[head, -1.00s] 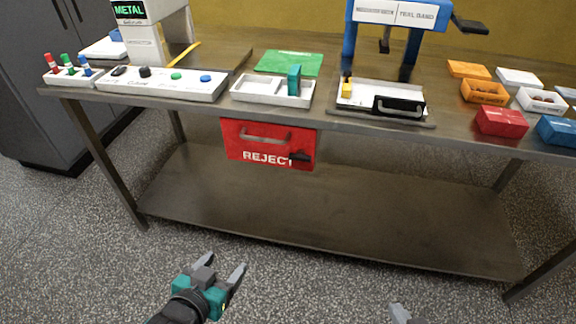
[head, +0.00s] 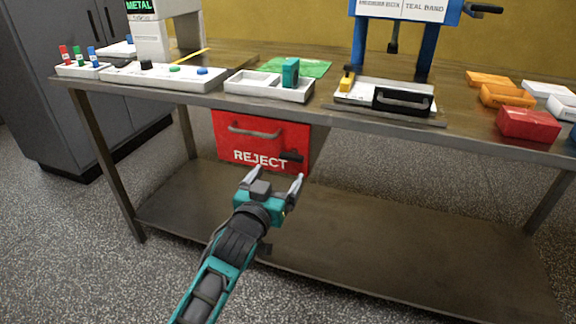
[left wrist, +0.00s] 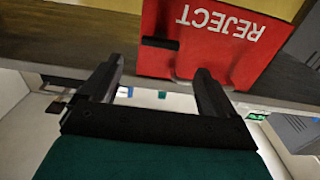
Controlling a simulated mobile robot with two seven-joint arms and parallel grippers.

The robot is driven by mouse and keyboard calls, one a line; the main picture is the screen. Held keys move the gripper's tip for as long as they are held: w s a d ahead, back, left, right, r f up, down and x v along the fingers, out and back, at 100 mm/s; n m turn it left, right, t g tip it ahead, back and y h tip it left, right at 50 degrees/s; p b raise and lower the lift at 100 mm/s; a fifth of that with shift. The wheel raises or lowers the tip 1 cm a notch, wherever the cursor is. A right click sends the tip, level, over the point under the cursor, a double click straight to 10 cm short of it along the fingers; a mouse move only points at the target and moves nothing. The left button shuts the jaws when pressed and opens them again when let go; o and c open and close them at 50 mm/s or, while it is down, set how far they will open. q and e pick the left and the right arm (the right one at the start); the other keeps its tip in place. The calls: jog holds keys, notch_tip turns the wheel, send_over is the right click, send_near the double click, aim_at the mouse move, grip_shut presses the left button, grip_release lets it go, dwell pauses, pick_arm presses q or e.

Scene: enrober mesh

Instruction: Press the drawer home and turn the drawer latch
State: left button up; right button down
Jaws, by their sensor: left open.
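The red drawer front (head: 235,142) marked REJECT hangs under the table top. It has a grey bar handle (head: 255,132) and a dark latch (head: 291,156) at its lower right. I cannot tell how far the drawer stands out. In the left wrist view the drawer front (left wrist: 205,50) appears upside down, with the latch (left wrist: 160,43) sticking out as a short dark bar. My left gripper (head: 277,177) is open and empty, just below the latch in the head view, fingers pointing toward the drawer. Its fingers (left wrist: 158,78) appear apart in the left wrist view. My right gripper is out of view.
The table (head: 190,97) carries a white button panel (head: 135,78), a white divided tray (head: 255,90), a black-handled tray (head: 355,96) and several coloured boxes at right. A lower shelf (head: 350,240) spans beneath the drawer. The space before the drawer is otherwise clear.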

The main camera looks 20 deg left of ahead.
aim_at(290, 158)
pick_arm(q)
jog(key=w+b, duration=0.1)
jog(key=w, duration=0.5)
jog(key=shift+w+d+b, duration=0.1)
jog(key=shift+w+b, duration=0.15)
jog(key=shift+b, duration=0.05)
jog(key=shift+w, duration=0.45)
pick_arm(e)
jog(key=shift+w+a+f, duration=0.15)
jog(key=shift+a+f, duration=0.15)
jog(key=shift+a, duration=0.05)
pick_arm(q)
jog(key=shift+c, duration=0.4)
jog(key=c, duration=1)
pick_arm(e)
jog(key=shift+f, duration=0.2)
